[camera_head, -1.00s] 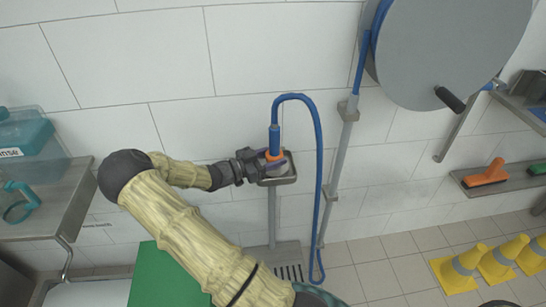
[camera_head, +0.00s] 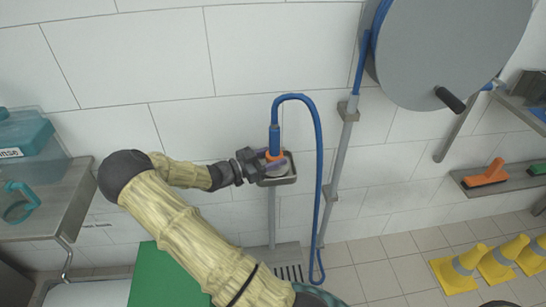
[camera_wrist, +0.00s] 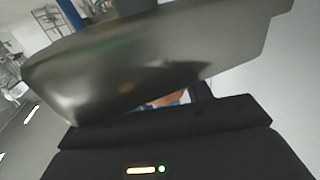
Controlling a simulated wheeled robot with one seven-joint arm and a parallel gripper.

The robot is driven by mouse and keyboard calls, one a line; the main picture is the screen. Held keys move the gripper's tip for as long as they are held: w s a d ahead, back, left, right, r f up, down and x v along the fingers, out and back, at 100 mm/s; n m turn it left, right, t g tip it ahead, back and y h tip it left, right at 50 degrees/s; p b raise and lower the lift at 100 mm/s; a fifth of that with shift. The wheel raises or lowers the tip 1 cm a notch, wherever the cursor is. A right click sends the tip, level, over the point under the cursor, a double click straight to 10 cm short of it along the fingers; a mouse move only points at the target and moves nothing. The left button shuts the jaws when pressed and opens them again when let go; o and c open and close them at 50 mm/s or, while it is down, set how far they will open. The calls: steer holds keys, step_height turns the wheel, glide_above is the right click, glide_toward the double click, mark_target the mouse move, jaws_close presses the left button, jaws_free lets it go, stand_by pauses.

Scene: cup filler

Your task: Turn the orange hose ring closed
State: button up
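The orange hose ring (camera_head: 275,155) sits at the bottom of the blue nozzle (camera_head: 274,137) on the blue hose (camera_head: 318,150). The nozzle stands upright over a small metal tray (camera_head: 285,180) on a post in front of the wall. My gripper (camera_head: 268,163) reaches in from the left, its fingers at the ring and partly covering it. I cannot tell whether they touch or grip it. In the wrist view a large dark finger fills most of the picture, and only a small patch of the orange ring (camera_wrist: 166,100) shows below it.
A grey hose reel (camera_head: 450,50) with a black handle hangs upper right. A pipe (camera_head: 336,185) runs down the wall right of the hose. A shelf with teal containers (camera_head: 25,137) is at left. Yellow cones (camera_head: 460,268) stand on the floor at lower right.

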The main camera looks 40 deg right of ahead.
steer(key=o, duration=0.4)
steer(key=shift+o, duration=0.2)
steer(key=v, duration=1.7)
steer(key=shift+a, duration=0.2)
